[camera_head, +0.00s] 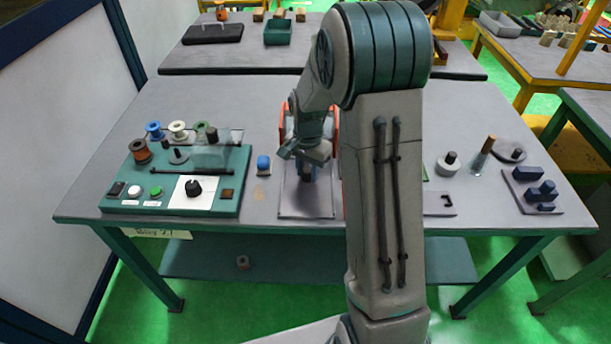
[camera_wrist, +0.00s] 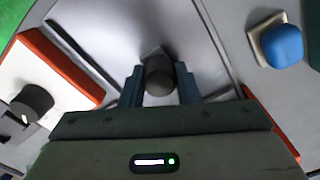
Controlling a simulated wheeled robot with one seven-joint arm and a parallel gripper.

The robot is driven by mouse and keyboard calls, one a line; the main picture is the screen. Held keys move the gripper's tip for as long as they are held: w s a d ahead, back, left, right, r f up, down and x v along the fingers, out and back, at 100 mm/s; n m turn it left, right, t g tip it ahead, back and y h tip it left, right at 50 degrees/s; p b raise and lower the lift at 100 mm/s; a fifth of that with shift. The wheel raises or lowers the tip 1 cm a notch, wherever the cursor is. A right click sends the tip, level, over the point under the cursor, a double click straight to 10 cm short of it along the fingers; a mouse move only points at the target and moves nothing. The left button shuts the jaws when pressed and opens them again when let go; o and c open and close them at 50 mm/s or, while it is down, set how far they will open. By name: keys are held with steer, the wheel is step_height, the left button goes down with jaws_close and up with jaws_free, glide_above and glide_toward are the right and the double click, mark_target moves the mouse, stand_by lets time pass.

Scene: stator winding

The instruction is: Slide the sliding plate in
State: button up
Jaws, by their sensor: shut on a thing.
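The sliding plate (camera_head: 305,206) is a flat grey metal sheet lying on the table between orange-sided parts, its near end reaching toward the front edge. It also shows in the wrist view (camera_wrist: 110,25). A dark round knob (camera_wrist: 158,76) stands on it. My gripper (camera_head: 307,172) is low over the plate. In the wrist view my gripper's two blue-grey fingers (camera_wrist: 160,85) are shut on the knob, one on each side. My arm hides the right side of the plate and much of the orange-sided fixture (camera_head: 286,124) in the head view.
A blue knob on a small base (camera_head: 263,164) stands just left of the plate. A green control box (camera_head: 165,180) with spools is farther left. Several small parts, including dark blue blocks (camera_head: 540,190), lie at the right. The grey table (camera_head: 240,105) is clear behind the control box.

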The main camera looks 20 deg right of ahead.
steer(key=shift+w+d, duration=0.1)
steer(key=shift+w, duration=0.35)
steer(key=o, duration=0.7)
steer(key=shift+r, duration=0.15)
steer(key=shift+s+r+p, duration=0.1)
steer(key=shift+r+p, duration=2)
steer(key=shift+r, duration=0.85)
steer(key=s+a+r+n+t, duration=0.1)
steer(key=s+r+n, duration=0.2)
steer(key=s, duration=0.5)
steer(key=s+a+r+n+t, duration=0.1)
steer(key=s+r+n, duration=0.2)
steer(key=s+r, duration=0.3)
steer(key=s+a+r+n+t, duration=0.1)
steer(key=s+r+n, duration=0.2)
steer(key=s, duration=0.6)
steer(key=shift+s+a+r+n, duration=0.1)
steer(key=shift+s+r+n, duration=0.1)
steer(key=shift+r, duration=0.25)
steer(key=shift+s+a+r+n, duration=0.1)
steer(key=shift+s+r+n, duration=0.1)
steer(key=shift+r, duration=0.25)
